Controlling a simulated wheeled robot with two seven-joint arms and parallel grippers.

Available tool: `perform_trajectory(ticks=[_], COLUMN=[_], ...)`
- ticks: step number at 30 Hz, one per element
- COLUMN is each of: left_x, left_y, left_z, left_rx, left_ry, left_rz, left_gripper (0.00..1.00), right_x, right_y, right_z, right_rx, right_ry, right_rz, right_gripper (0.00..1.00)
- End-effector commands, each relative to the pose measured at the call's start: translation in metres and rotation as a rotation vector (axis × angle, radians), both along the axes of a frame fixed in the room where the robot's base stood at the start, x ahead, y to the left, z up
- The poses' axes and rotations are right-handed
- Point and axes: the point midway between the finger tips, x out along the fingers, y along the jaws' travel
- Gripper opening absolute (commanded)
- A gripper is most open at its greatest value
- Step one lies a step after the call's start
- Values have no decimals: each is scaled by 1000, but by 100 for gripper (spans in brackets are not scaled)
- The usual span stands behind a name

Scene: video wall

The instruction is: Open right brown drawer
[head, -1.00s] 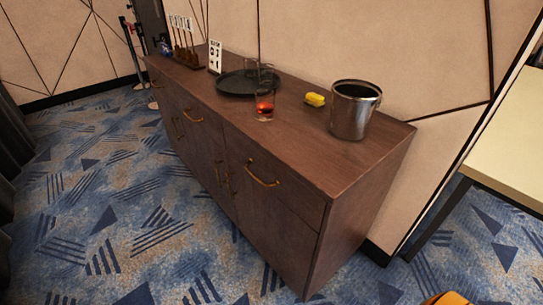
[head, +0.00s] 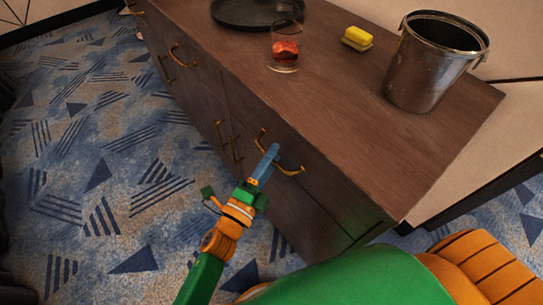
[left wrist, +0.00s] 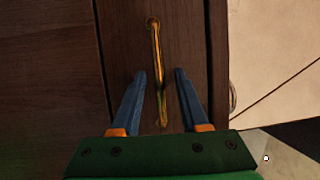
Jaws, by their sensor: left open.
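The right brown drawer (head: 310,185) is at the right end of the brown cabinet, and its front looks shut. Its brass bar handle (head: 284,164) is in front of my left gripper (head: 268,162). In the left wrist view the handle (left wrist: 157,62) runs up and down, with its lower end between the two blue fingers of my left gripper (left wrist: 160,84). The fingers are open, one on each side of the handle, with gaps to it. I cannot tell how deep the handle sits between them. My right gripper is not in view.
On the cabinet top (head: 340,110) stand a metal bucket (head: 425,75), a yellow sponge-like block (head: 357,38), a glass with red contents (head: 286,48) and a dark round tray (head: 235,12). Patterned blue carpet (head: 110,190) lies clear in front of the cabinet.

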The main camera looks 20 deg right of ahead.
Motion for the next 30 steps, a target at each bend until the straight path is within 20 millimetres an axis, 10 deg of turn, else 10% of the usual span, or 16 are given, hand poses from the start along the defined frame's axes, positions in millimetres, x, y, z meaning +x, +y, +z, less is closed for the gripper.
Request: perform_trajectory(ticks=[6,11,30], left_x=[1,1,1], left_y=[-1,-1,0], left_z=[0,0,0], left_rx=[0,0,-1], left_ry=[1,1,2], left_rz=[1,1,2], left_gripper=[44,1,0], right_x=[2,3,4], right_y=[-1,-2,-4], right_z=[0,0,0], right_rx=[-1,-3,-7], right_ry=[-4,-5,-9], right_rz=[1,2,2], right_gripper=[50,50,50])
